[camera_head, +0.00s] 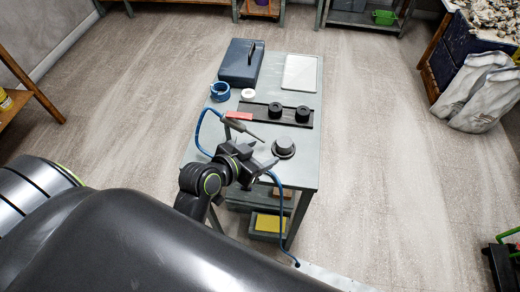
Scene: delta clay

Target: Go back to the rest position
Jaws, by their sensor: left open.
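My left gripper (266,151) hangs over the near part of a grey table (306,170). Its two fingers are apart and nothing shows between them. A blue cable loops from the arm. A dark round knob-like piece (284,148) stands on the table just right of the gripper. My right gripper is out of view.
The table holds a dark rail (262,112) with two black knobs, a red block (239,115), a blue ring (220,91), a white disc (248,93), a dark blue case (241,62) and a pale tray (300,73). White sacks (480,92) stand right.

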